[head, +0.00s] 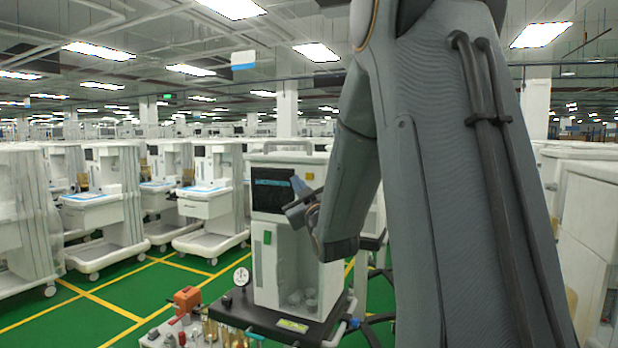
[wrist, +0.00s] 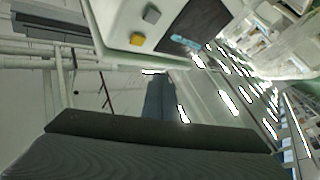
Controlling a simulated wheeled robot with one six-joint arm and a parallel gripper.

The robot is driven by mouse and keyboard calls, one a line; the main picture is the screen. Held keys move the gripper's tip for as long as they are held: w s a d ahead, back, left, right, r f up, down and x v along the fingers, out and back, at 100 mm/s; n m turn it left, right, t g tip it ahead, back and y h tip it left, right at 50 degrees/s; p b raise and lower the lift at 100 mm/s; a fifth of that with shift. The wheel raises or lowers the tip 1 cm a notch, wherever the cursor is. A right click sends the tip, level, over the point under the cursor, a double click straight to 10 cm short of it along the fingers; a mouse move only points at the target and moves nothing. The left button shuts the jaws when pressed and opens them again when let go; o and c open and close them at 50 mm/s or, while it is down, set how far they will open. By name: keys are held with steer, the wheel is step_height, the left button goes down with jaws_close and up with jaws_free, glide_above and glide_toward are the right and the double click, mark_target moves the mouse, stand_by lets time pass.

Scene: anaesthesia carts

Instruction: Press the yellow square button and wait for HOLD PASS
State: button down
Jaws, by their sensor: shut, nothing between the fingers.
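The yellow square button (wrist: 137,39) shows in the wrist view, on the white front panel of a machine (wrist: 118,24). A grey square button (wrist: 152,13) sits near it, beside a dark screen (wrist: 200,22). My gripper (head: 291,213) is shut and empty, in front of the right edge of the screen in the head view. Its fingertips are not clear in the wrist view, and I cannot tell whether it touches the panel. No HOLD PASS text is readable.
A black base (head: 262,318) carries the machine. An orange block (head: 187,298) and brass fittings (head: 232,336) lie at its front left. White carts (head: 103,205) stand in rows to the left. Green floor (head: 40,308) with yellow lines is free at the left. More white cabinets (head: 585,235) stand right.

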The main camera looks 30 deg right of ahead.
mark_target(309, 176)
steer(key=shift+w+d+b, duration=0.2)
steer(key=shift+w+d, duration=0.7)
steer(key=shift+d, duration=0.25)
steer(key=shift+w+d+b, duration=0.15)
steer(key=shift+w+d, duration=0.7)
steer(key=shift+d, duration=0.25)
stand_by(0.4)
steer(key=shift+w+d+b, duration=0.25)
steer(key=shift+d+b, duration=0.05)
steer(key=shift+w+d, duration=0.3)
steer(key=shift+d, duration=0.1)
stand_by(0.8)
steer(key=shift+a, duration=0.1)
steer(key=shift+s+a+b, duration=0.45)
steer(key=shift+s+a, duration=0.1)
steer(key=shift+a, duration=0.05)
stand_by(0.3)
